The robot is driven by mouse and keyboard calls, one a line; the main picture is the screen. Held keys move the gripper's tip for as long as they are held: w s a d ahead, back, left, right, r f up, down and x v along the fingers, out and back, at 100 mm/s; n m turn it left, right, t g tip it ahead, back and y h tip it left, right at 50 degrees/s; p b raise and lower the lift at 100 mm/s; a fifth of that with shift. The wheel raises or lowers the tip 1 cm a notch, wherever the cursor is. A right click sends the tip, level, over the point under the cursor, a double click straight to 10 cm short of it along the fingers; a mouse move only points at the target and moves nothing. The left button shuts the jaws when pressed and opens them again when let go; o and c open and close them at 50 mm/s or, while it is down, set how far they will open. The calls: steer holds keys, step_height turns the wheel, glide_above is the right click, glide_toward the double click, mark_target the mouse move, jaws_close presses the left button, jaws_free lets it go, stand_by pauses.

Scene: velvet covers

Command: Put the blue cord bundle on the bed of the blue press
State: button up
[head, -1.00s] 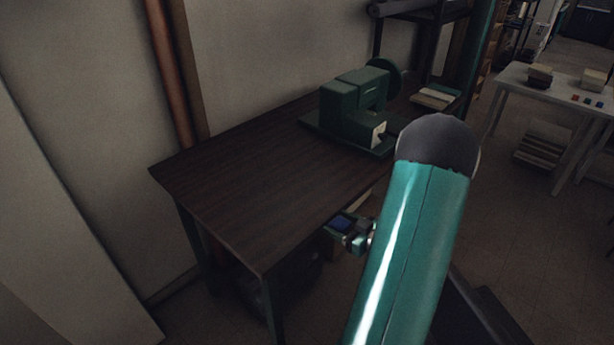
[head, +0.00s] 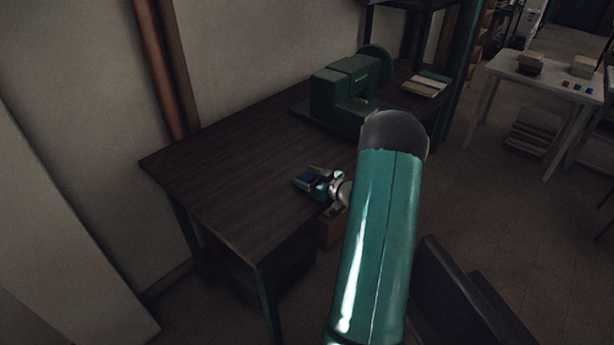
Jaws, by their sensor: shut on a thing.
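My gripper (head: 308,179) is over the front part of the dark wooden table, left of my arm. It is shut on a small dark blue thing, the blue cord bundle (head: 306,176), mostly hidden between the jaws. Whether it touches the tabletop, I cannot tell. No blue press is clear to me in view. A dark green machine (head: 338,94), shaped like a sewing machine with a round wheel, stands at the back of the table, beyond my gripper.
The dark table (head: 215,165) is bare on its left side. A stack of pale books or cloths (head: 426,86) lies at its far right end. A dark chair (head: 450,290) stands at the lower right. A white table (head: 540,82) with small items is farther back.

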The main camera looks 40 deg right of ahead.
steer(key=shift+w+d, duration=0.2)
steer(key=shift+w, duration=0.25)
steer(key=shift+s+f, duration=0.1)
steer(key=shift+f, duration=0.1)
steer(key=o, duration=1)
steer(key=shift+c, duration=0.2)
